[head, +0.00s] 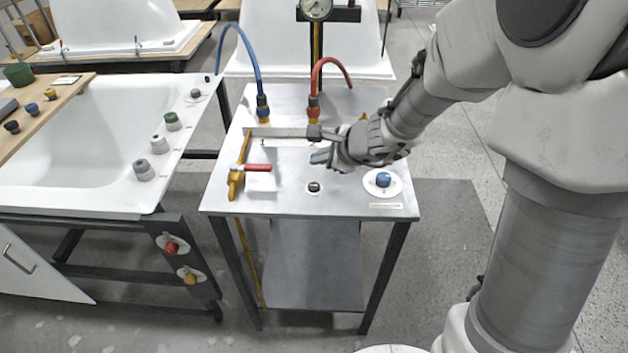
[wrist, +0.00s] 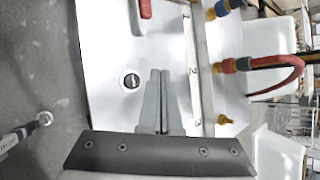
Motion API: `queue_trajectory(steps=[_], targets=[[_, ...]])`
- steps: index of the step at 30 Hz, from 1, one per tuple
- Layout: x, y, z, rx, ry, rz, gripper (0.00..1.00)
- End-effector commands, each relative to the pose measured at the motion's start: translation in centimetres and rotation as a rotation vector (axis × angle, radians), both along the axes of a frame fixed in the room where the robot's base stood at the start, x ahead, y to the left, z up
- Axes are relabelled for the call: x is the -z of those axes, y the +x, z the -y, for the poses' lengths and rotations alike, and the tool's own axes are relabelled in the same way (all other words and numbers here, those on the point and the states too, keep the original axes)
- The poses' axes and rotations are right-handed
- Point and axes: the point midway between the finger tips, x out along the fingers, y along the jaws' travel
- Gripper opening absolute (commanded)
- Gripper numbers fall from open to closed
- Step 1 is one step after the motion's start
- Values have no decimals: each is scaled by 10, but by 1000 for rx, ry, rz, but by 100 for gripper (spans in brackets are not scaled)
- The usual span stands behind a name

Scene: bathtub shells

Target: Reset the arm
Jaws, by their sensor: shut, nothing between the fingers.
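My gripper (head: 322,157) is at the end of my arm, which reaches in from the right over the small metal table (head: 225,200). Its two fingers are together with nothing between them. In the wrist view the closed fingers (wrist: 160,75) point over the white tabletop, close to a black knob (wrist: 132,81). The same black knob (head: 314,187) shows just in front of the gripper in the head view. I cannot tell how high the fingers are above the surface.
A yellow valve with a red handle (head: 257,168) stands left of my gripper. A blue button (head: 383,180) is at the right front. Blue (head: 248,55) and red (head: 333,61) hoses rise behind. A white bathtub (head: 80,130) stands left. Floor right of the table is clear.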

Motion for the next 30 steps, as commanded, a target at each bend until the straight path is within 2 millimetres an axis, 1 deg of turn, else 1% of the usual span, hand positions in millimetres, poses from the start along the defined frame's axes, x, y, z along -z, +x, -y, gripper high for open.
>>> queue_trajectory(steps=[11,14,17,18,20,21,23,24,26,30], targets=[[0,0,0,-4,-2,3,0],[-13,-4,-2,-44,-19,30,0],[-41,-16,-5,-150,-65,94,0],[-55,-24,-6,-207,-93,127,0],[-75,-38,-7,-305,-146,178,0],[-89,-48,-8,-372,-185,213,0],[-106,-65,-6,-473,-250,259,0],[-116,-77,-4,-538,-295,287,0],[-129,-95,0,-631,-368,325,0],[-153,-136,18,-837,-554,387,0]])
